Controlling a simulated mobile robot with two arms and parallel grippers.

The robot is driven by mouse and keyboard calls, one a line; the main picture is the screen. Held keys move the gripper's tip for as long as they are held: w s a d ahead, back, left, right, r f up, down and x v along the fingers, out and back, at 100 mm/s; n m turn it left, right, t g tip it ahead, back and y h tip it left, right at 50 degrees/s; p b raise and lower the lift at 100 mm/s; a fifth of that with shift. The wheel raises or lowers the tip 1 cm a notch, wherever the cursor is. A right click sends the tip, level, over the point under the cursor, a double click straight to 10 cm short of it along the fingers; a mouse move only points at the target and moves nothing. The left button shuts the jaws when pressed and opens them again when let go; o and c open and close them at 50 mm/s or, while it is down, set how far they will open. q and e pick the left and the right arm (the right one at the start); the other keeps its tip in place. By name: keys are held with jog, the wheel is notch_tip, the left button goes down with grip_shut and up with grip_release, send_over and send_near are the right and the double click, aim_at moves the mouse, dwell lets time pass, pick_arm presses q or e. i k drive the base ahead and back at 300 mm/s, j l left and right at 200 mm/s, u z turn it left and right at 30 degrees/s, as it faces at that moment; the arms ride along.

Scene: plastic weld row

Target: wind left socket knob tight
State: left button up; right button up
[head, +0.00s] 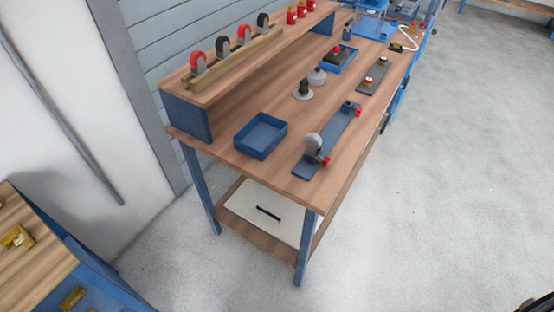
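A dark grey plate (318,156) lies near the front end of the wooden workbench. A grey caster wheel (313,144) stands upright at its near end, with a red knob (326,161) beside it. A second red knob (357,110) is at the plate's far end, by a red-sided socket (348,105) that looks empty. I cannot tell from this view which is the left socket knob, or how tight either knob is. Neither of my grippers shows.
An empty blue tray (241,139) sits left of the plate. A shelf (178,82) holds several red and black casters. Behind the plate are a grey-and-black round object (303,91) and a dark board (364,86). Open grey floor (440,190) lies to the right.

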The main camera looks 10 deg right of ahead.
aim_at(325, 161)
jog(key=i+l+u, duration=0.1)
jog(key=l+u, duration=0.15)
jog(key=u, duration=0.25)
jog(key=l+u, duration=0.3)
jog(key=u, duration=0.15)
jog(key=l+u, duration=0.35)
jog(key=u, duration=0.15)
jog(key=l+u, duration=0.3)
jog(key=u, duration=0.2)
jog(key=k+l+u, duration=0.1)
jog(key=l+u, duration=0.15)
jog(key=u, duration=0.2)
